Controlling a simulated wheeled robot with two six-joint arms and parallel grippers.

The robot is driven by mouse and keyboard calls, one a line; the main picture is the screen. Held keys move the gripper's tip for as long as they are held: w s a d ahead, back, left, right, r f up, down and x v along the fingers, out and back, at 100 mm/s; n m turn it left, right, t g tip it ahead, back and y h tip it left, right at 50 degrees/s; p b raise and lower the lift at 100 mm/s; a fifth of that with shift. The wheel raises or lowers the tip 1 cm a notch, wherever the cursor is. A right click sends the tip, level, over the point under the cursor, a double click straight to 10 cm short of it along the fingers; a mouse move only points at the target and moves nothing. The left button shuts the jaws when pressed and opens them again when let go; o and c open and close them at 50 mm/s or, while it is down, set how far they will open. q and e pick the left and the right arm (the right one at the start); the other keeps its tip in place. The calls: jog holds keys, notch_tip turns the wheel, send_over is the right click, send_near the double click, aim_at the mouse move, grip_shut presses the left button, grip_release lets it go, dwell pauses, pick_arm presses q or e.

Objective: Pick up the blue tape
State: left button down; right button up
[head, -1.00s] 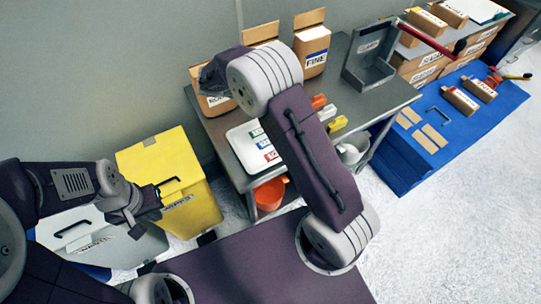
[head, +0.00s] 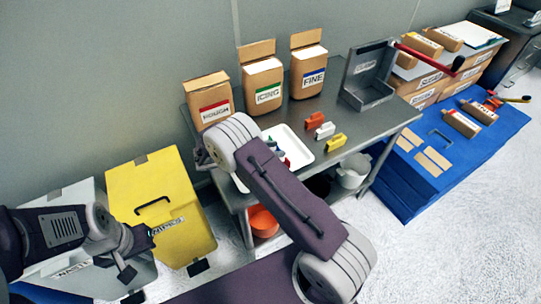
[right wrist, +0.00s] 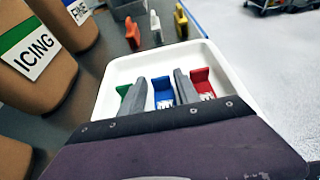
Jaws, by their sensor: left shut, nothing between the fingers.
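The blue tape (right wrist: 163,93) stands in a white tray (right wrist: 110,78) in the right wrist view, between a green tape (right wrist: 123,91) and a red tape (right wrist: 201,82). My right gripper (right wrist: 165,88) is open, one finger on each side of the blue tape in the picture; I cannot tell whether they touch it. In the head view the tray (head: 303,151) sits on the grey table, partly hidden by my right arm, which also hides the right gripper. My left gripper (head: 140,254) is shut and empty near the yellow bin.
A yellow bin (head: 177,215) stands left of the table (head: 395,110). Pale floor is free at right.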

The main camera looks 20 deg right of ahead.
jog(key=shift+x, duration=1.25)
grip_shut()
jog(key=shift+r, duration=0.1)
jog(key=shift+a+r, duration=0.1)
jog(key=shift+r, duration=0.25)
notch_tip(320, 180, up, 3)
jog(key=s+d+r, duration=0.1)
jog(key=s+r, duration=0.2)
jog(key=s, duration=0.2)
jog(key=s+d+r+p, duration=0.1)
jog(key=s+r, duration=0.3)
jog(key=s, duration=0.2)
jog(key=shift+s, duration=0.3)
